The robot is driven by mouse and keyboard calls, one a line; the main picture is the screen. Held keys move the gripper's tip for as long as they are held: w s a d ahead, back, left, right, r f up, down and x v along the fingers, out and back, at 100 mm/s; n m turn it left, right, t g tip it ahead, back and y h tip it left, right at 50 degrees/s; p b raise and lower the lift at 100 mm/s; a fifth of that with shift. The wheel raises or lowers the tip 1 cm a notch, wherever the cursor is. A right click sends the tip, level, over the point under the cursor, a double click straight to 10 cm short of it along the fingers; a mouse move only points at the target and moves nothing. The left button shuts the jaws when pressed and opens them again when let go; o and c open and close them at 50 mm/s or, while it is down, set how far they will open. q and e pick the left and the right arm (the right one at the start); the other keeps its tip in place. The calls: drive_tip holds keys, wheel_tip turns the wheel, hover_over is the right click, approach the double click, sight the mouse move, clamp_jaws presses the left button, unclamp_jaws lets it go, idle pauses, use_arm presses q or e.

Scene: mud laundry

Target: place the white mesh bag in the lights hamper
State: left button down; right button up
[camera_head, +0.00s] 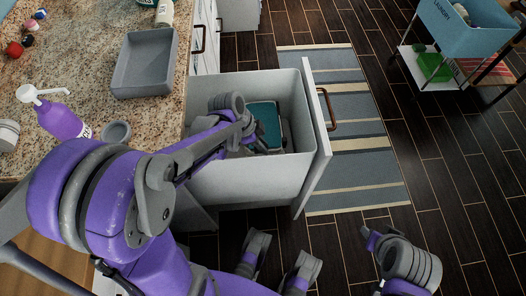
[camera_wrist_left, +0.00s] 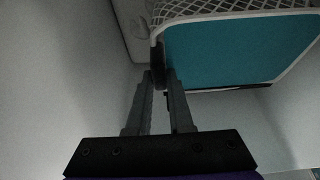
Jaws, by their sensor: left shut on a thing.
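The white mesh bag shows in the left wrist view as white netting (camera_wrist_left: 220,9) beside a flat teal face (camera_wrist_left: 235,50) with a pale rim. In the head view its teal part (camera_head: 264,122) is inside the pull-out pale grey hamper (camera_head: 215,182), below the rim. My left gripper (camera_wrist_left: 163,78) is down inside the hamper, shut on the near corner of the bag's rim. My arm hides part of the bag in the head view. No label shows on the hamper.
A granite counter (camera_head: 95,85) with a grey tray (camera_head: 146,65), a purple bottle (camera_head: 61,120) and a grey cup (camera_head: 116,132) lies left. The hamper's front panel with a handle (camera_head: 328,108) stands over a striped rug (camera_head: 362,165). A blue laundry cart (camera_head: 462,35) is at upper right.

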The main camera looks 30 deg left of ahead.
use_arm(q)
drive_tip(key=shift+f+b, duration=0.6)
drive_tip(key=shift+f, duration=1.6)
drive_tip(key=c, duration=0.8)
unclamp_jaws()
drive_tip(key=shift+r, duration=0.2)
drive_tip(key=p+v, duration=0.3)
drive_tip(key=v, duration=0.8)
drive_tip(key=shift+s+a+r, duration=0.1)
drive_tip(key=shift+s+r, duration=0.05)
drive_tip(key=shift+r, duration=0.25)
